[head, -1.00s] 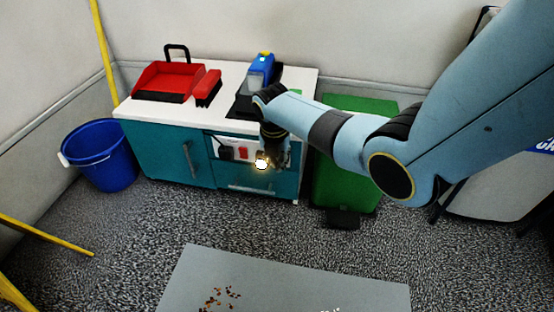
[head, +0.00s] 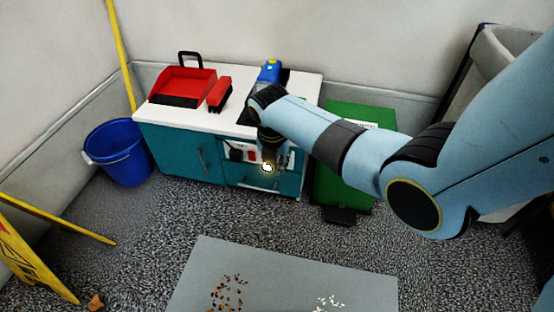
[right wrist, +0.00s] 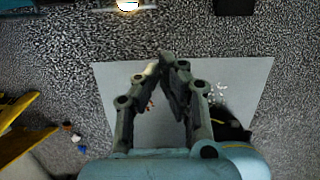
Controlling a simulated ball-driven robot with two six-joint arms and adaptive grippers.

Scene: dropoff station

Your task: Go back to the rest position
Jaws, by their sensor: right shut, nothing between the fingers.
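My right arm comes in from the right in the head view and reaches to the front of the teal cabinet (head: 178,150). My right gripper (head: 268,165) hangs pointing down in front of the cabinet, small and partly lost in a bright glow. In the right wrist view my right gripper (right wrist: 168,62) has its fingertips together with nothing between them, above the grey mat (right wrist: 245,85). My left gripper does not show in either view.
A red dustpan (head: 185,83), a red brush (head: 219,94) and a blue device (head: 270,70) are on the cabinet's white top. A blue bucket (head: 120,155) stands left, a green bin (head: 345,170) right. Brown crumbs (head: 228,292) and white bits (head: 329,302) lie on the mat.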

